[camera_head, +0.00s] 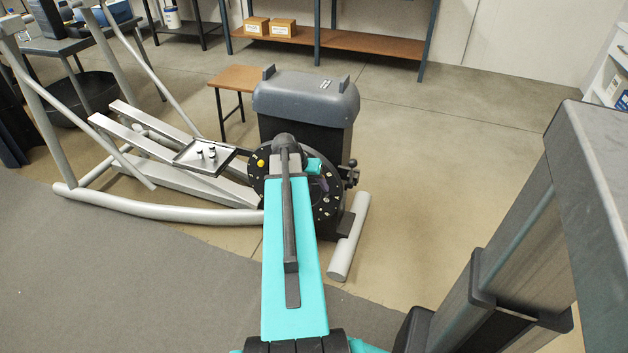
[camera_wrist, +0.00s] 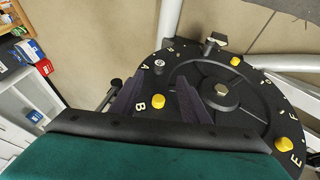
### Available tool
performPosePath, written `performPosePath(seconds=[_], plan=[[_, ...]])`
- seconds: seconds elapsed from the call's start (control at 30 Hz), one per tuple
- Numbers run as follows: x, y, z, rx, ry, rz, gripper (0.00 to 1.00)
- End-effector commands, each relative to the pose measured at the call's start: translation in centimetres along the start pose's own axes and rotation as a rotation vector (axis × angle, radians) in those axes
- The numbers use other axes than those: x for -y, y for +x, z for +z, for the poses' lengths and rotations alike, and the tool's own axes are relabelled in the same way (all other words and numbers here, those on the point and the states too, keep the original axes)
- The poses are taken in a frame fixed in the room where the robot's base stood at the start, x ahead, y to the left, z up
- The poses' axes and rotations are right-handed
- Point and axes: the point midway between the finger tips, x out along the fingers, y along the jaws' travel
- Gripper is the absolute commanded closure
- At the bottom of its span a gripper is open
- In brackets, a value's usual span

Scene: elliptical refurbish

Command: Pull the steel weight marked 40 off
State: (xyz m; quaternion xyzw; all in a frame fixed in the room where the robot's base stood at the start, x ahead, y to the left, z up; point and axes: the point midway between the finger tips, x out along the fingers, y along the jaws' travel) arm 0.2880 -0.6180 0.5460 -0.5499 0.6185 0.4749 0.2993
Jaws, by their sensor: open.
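A small round steel-grey piece (camera_wrist: 158,66) sits near the rim of a black disc (camera_wrist: 255,75) in the wrist view. It bears a small mark too small to read, so I cannot tell whether it is the weight marked 40. My gripper (camera_wrist: 159,84) is open, with its two dark fingers pointing at the disc. The grey piece shows just beyond the gap between the fingertips. I cannot tell whether they touch anything. A yellow knob (camera_wrist: 158,101) by the letter B shows between the fingers. In the head view my teal arm hides most of the gripper.
The disc (camera_head: 329,209) is on an elliptical machine with a grey-topped housing (camera_head: 305,97). More yellow knobs (camera_wrist: 283,144) and letters line its rim.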

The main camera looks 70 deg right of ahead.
Motion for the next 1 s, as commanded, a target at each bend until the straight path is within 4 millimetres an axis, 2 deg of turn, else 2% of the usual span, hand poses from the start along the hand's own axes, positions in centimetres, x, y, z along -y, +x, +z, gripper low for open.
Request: performPosePath(seconds=[0.1,0.6,0.8,1.0], plan=[[0.0,1.8,0.0,0.001,0.000,0.001,0.58],[0.0,7.9,0.0,0.001,0.001,0.001,0.58],[0.0,9.0,0.0,0.000,0.000,0.000,0.58],[0.0,9.2,0.0,0.000,0.000,0.000,0.58]])
